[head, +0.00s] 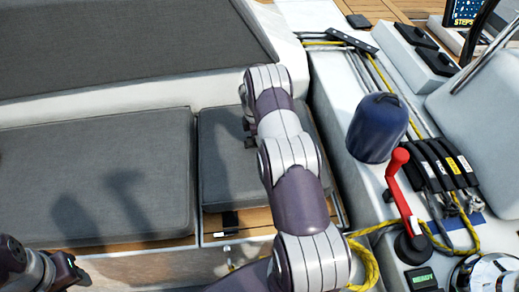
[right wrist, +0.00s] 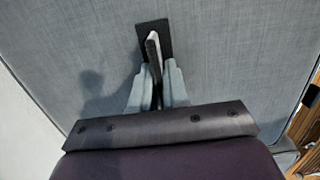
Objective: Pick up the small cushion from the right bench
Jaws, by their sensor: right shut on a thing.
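The small grey cushion (head: 222,178) lies right of the larger grey cushion on the bench in the head view. My right arm crosses over it and hides its right part. My right gripper (head: 249,132) is over the cushion, mostly hidden by the arm. In the right wrist view the grey cushion top (right wrist: 225,65) fills most of the picture. A black tab (right wrist: 152,42) stands on it, and my right gripper (right wrist: 156,78) is shut on this tab. Part of my left arm shows at the lower left of the head view, with the gripper end (head: 70,272) unclear.
The large cushion (head: 100,175) fills the left of the bench. A long grey pad (head: 130,45) lies behind. At right are a blue winch cover (head: 378,128), a red handle (head: 398,180) and yellow ropes (head: 365,265). Bare wood (head: 250,219) shows in front of the small cushion.

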